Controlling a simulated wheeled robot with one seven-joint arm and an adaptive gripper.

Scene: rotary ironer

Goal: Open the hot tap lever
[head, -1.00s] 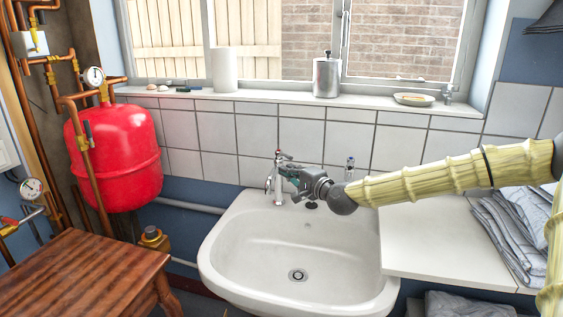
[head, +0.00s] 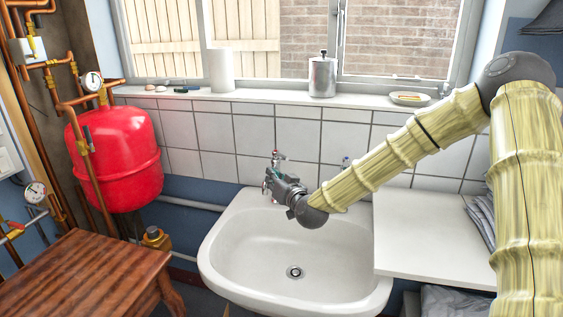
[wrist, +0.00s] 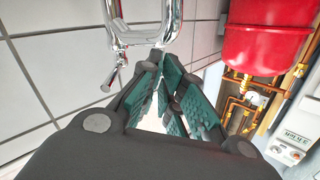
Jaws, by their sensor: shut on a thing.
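The hot tap (head: 276,156), chrome with a red mark on top, stands at the back left of the white basin (head: 225,262). My gripper (head: 270,180) is at this tap, reaching in from the right, and covers much of its lower part. In the wrist view the chrome tap (wrist: 148,30) fills the top, with a small chrome lever (wrist: 115,75) sticking out beside it. My fingers with teal pads (wrist: 166,66) meet right at the tap's chrome and are shut on it. Exactly which part sits between the pads is hidden.
A second tap (head: 347,161) is mostly hidden behind my arm. The tiled wall (head: 250,135) and windowsill (head: 265,96) are close behind. A red tank (head: 115,160) with copper pipes is at left, above a wooden table (head: 80,270). A white counter (head: 430,240) is at right.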

